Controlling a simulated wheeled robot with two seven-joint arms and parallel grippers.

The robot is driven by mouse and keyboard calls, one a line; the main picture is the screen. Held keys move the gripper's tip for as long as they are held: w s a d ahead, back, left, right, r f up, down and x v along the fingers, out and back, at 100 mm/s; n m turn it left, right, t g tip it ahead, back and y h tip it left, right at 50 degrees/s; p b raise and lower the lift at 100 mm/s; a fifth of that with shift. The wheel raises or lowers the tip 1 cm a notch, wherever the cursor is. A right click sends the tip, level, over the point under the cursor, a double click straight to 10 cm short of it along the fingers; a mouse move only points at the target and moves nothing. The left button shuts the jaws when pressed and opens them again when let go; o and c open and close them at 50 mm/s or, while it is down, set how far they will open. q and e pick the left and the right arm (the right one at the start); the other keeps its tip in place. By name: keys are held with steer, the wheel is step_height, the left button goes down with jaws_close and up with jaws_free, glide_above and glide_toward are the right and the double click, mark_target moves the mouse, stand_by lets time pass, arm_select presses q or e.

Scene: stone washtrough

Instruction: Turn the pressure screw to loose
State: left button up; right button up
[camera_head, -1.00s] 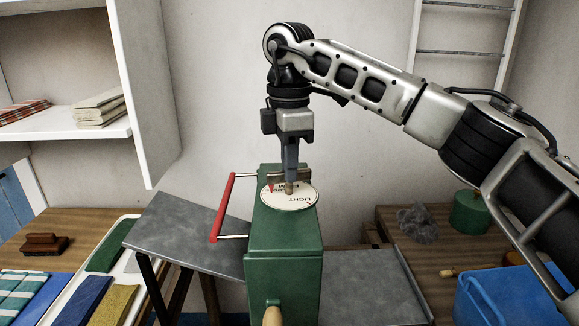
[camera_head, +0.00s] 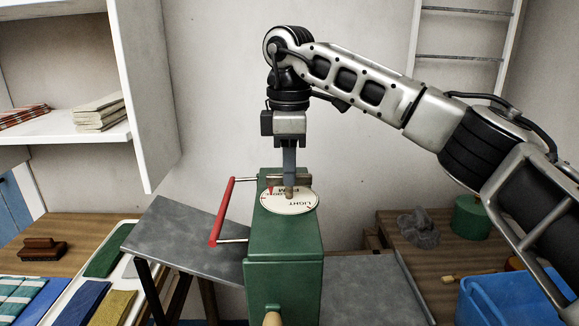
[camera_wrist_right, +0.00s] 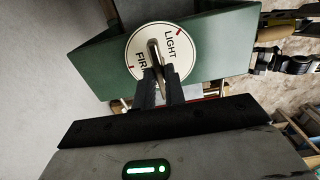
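The pressure screw is a round white dial (camera_head: 303,204) with a raised bar across it, on top of the green box (camera_head: 284,245). The word LIGHT shows on the dial's near side in the head view. A red mark shows at its left edge. In the right wrist view the dial (camera_wrist_right: 172,72) shows LIGHT and part of FIRM, with the metal bar (camera_wrist_right: 154,50) between my fingers. My right gripper (camera_head: 289,188) points straight down and is shut on the bar; its fingers also show in the wrist view (camera_wrist_right: 158,76). My left gripper is out of view.
A red-handled crank (camera_head: 222,211) sticks out at the box's left. Grey slabs (camera_head: 190,240) lie on both sides. A tray of coloured cloths (camera_head: 128,262) and a brush (camera_head: 42,249) are at left. A blue crate (camera_head: 500,295) stands at right, below my arm.

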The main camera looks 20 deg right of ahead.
steer(key=o, duration=0.4)
steer(key=shift+c, duration=0.2)
arm_select(q)
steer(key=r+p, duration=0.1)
steer(key=p, duration=0.2)
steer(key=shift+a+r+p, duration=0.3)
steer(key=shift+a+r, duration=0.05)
arm_select(e)
step_height(320, 180, up, 16)
